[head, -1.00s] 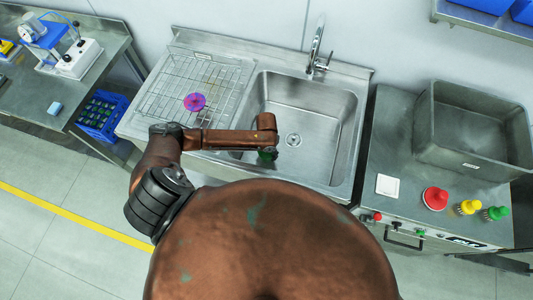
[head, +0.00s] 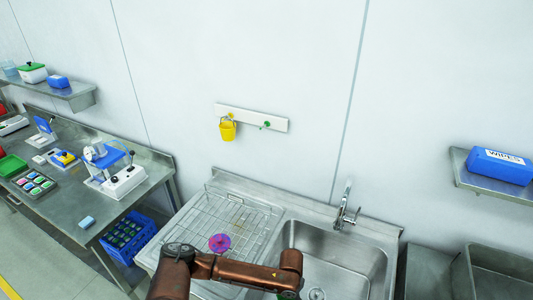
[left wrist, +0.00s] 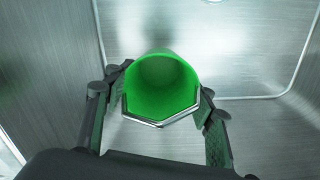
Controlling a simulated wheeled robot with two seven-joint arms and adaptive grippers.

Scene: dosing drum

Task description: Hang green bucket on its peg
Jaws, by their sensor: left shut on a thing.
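The green bucket (left wrist: 160,88) is in the left wrist view, its open mouth facing the camera and a metal handle along its near rim. My left gripper (left wrist: 161,92) is shut on it, with a finger on each side. In the head view, my left arm reaches over the sink from the lower left, and its gripper is mostly hidden at the bottom edge. The green peg (head: 266,125) is bare, on the right part of a white wall rail (head: 252,119). My right gripper is not in view.
A yellow bucket (head: 227,132) hangs on the rail's left peg, beside the green one. Below are a wire drying rack (head: 245,215) with a purple-pink round item (head: 219,243), a metal sink (head: 345,258) and a tall faucet (head: 345,207). The wall around the rail is clear.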

